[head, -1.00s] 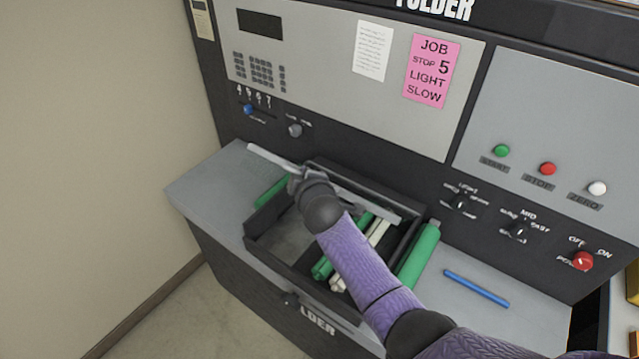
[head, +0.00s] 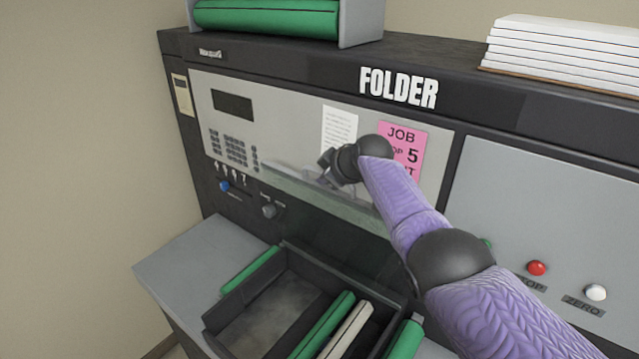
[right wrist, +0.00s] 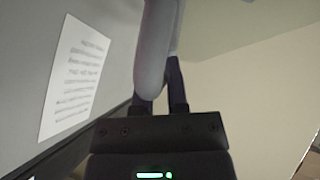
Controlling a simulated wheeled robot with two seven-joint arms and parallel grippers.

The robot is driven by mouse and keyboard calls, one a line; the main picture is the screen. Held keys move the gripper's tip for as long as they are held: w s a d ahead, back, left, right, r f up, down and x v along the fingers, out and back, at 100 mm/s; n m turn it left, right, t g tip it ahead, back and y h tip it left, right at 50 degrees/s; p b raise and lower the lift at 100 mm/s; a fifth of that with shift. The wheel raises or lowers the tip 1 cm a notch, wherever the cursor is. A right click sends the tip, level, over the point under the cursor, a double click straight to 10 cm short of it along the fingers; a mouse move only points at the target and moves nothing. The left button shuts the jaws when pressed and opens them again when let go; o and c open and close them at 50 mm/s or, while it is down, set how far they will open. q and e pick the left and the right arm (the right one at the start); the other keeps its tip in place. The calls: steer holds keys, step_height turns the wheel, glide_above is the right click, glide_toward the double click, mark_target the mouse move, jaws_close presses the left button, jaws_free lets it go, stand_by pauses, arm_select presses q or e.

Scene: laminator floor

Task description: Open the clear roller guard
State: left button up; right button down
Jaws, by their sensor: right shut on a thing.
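The clear roller guard (head: 295,186) is a see-through panel. In the head view it stands raised above the roller tray (head: 222,310), in front of the control panel. My right gripper (head: 329,171) is shut on a rounded grey bar of the guard, seen between the fingers in the right wrist view (right wrist: 153,55). The tray below is uncovered, with a green roller (head: 322,328) and a cream roller (head: 350,332) in it. The arm hides part of the guard's right side. My left gripper is not in view.
The upright control panel with a keypad (head: 230,150), a pink job card (head: 405,133) and a white paper (head: 340,125) is close behind the gripper. A blue knob (head: 224,186) and grey knob (head: 269,211) sit below. The grey side shelf (head: 200,265) has clear room.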

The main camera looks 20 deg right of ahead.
steer(key=shift+w+d+f, duration=0.1)
steer(key=shift+w+d, duration=0.15)
steer(key=shift+d, duration=0.1)
steer(key=c, duration=0.7)
jaws_free()
steer(key=shift+o, duration=0.2)
steer(key=shift+s+d+r, duration=0.1)
steer(key=shift+r, duration=0.25)
steer(key=shift+p+v, duration=0.65)
steer(key=shift+v, duration=0.35)
steer(key=v, duration=0.7)
steer(key=shift+s+b, duration=0.2)
steer(key=shift+b, duration=0.25)
